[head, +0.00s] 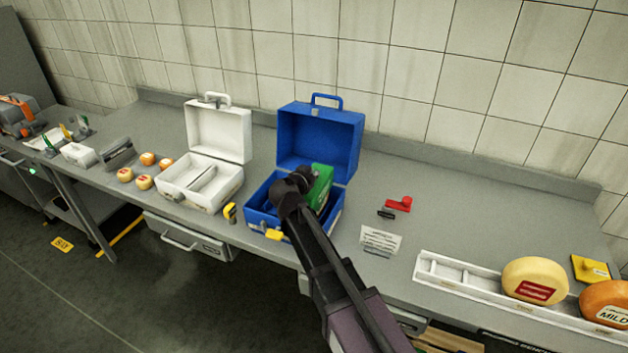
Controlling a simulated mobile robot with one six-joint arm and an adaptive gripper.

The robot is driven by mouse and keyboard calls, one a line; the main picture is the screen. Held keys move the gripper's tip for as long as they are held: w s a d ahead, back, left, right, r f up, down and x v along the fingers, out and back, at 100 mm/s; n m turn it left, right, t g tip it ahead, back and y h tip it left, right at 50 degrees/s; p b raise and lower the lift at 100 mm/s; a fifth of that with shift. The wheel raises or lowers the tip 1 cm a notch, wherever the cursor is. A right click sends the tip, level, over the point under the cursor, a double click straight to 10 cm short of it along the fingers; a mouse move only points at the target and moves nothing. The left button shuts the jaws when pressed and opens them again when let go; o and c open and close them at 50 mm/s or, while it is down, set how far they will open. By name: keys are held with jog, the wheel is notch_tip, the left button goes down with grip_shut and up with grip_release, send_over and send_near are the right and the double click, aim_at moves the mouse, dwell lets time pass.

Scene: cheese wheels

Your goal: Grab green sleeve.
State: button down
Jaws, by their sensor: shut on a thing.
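The green sleeve (321,186) stands upright at the right side of the open blue case (333,224). My gripper (308,180) is over the case and shut on the green sleeve from its left side. My wrist and arm hide the fingertips and part of the sleeve's lower left. I cannot tell whether the sleeve's bottom touches the case floor.
The blue lid (318,138) stands raised behind my gripper. An open white case (172,188) is to the left. A red piece (399,204), a dark piece (386,214) and a printed card (380,241) lie to the right. A white rack (452,275) holds cheese wheels (532,278).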

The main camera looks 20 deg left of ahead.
jog(key=shift+r, duration=0.15)
notch_tip(320, 180, up, 10)
jog(key=p, duration=1)
jog(key=shift+f, duration=0.2)
dwell(0.5)
